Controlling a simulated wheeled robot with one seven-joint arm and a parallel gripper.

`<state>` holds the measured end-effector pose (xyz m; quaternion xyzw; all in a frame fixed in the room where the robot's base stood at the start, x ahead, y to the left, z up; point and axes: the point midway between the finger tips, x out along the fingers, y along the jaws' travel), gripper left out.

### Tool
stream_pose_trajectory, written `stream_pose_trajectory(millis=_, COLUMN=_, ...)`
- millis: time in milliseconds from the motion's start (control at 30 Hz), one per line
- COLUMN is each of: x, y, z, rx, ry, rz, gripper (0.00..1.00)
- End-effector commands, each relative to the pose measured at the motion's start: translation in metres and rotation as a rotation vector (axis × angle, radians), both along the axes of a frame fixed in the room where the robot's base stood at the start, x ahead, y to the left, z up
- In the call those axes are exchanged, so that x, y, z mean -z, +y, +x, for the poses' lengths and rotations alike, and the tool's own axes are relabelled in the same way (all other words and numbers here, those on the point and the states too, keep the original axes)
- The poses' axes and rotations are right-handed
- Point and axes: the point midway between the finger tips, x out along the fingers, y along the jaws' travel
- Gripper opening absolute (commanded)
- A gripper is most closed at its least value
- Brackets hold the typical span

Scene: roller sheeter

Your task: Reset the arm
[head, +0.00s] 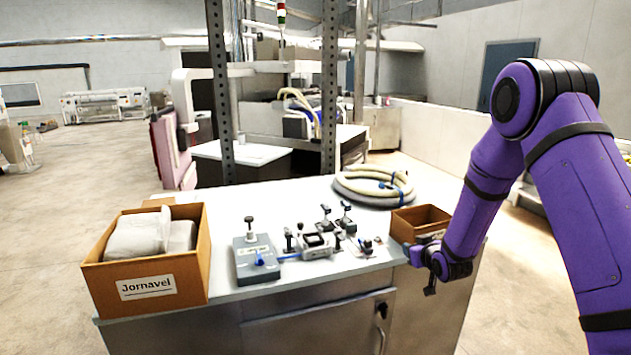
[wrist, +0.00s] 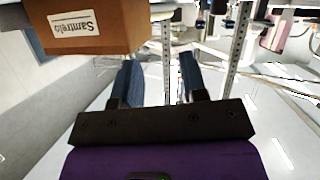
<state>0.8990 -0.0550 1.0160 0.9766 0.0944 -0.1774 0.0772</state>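My purple arm reaches in from the right in the head view and bends down past the right end of the table. My gripper (head: 430,288) hangs beside the table's front right corner, just in front of a small open cardboard box (head: 420,220). In the wrist view my gripper (wrist: 158,72) shows two dark fingers standing apart with nothing between them. The wrist view also shows a cardboard box (wrist: 110,30) close by at the upper left, its "Samtrelo" label upside down.
The table top (head: 215,205) carries a "Jornavel" box (head: 190,275) with wrapped contents, a grey device (head: 256,260), small clamp-like parts (head: 318,243) and a coiled hose (head: 375,186). Perforated posts (head: 330,90) rise behind. The floor at left (head: 60,210) is clear.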

Motion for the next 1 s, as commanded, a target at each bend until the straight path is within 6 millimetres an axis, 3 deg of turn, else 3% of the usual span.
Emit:
stream_pose_trajectory(millis=33, x=-0.021, y=-0.001, z=-0.002, rx=0.008, ry=0.01, rz=-0.006, gripper=0.39)
stream_pose_trajectory(millis=100, x=-0.043, y=-0.003, z=-0.009, rx=0.023, ry=0.039, rz=-0.015, gripper=0.39)
stream_pose_trajectory(millis=467, x=-0.149, y=-0.014, z=-0.065, rx=0.1, ry=0.189, rz=-0.038, gripper=0.39)
stream_pose_trajectory(millis=700, x=-0.207, y=-0.019, z=-0.123, rx=0.146, ry=0.289, rz=-0.039, gripper=0.39)
stream_pose_trajectory(millis=1000, x=-0.262, y=-0.022, z=-0.213, rx=0.195, ry=0.418, rz=-0.027, gripper=0.39)
